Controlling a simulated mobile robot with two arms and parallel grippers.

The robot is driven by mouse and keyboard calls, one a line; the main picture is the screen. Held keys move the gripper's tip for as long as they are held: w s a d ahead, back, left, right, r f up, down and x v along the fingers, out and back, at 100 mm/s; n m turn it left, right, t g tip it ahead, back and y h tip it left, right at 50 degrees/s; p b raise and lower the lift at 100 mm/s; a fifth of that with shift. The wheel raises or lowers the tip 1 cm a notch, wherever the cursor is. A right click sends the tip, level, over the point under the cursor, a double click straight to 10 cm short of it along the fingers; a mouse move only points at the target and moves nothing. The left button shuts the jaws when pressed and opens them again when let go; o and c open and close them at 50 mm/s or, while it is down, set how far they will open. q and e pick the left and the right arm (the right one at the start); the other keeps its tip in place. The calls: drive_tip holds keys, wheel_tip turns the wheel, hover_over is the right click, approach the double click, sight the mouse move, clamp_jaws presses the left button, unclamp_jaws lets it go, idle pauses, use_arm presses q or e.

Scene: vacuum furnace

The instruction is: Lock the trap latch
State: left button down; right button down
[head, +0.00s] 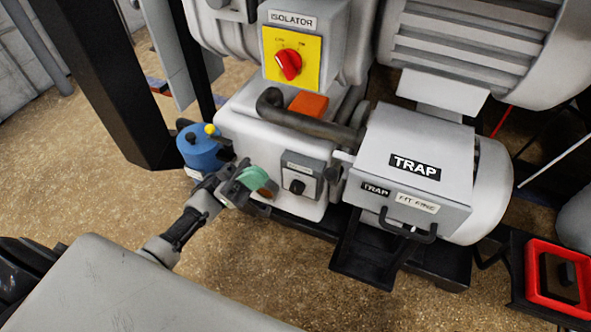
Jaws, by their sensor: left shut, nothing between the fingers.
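The trap (455,150) is a light grey box with black "TRAP" labels, mounted at the right of the pump. A dark bar handle (408,228) sits low on its front face. A small pale lever-like piece (342,156) sticks out at its left side; I cannot tell which of these is the latch. My left gripper (258,203) is shut and empty, left of the trap and clear of it, close to a teal round part (250,178) on the pump's front. I cannot tell whether they touch. My right gripper is not in view.
A yellow isolator plate with a red knob (289,64) is above. A dark pipe (305,122) runs to the trap. A small switch box (300,177) lies between gripper and trap. A blue canister (200,147) and a black post (110,80) stand left.

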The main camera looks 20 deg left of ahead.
sight(331, 180)
use_arm(q)
drive_tip(key=d+f+x, duration=0.2)
drive_tip(key=x, duration=1)
drive_tip(key=shift+d+r+p, duration=0.15)
drive_tip(key=shift+d+p, duration=0.05)
drive_tip(key=shift+p, duration=0.15)
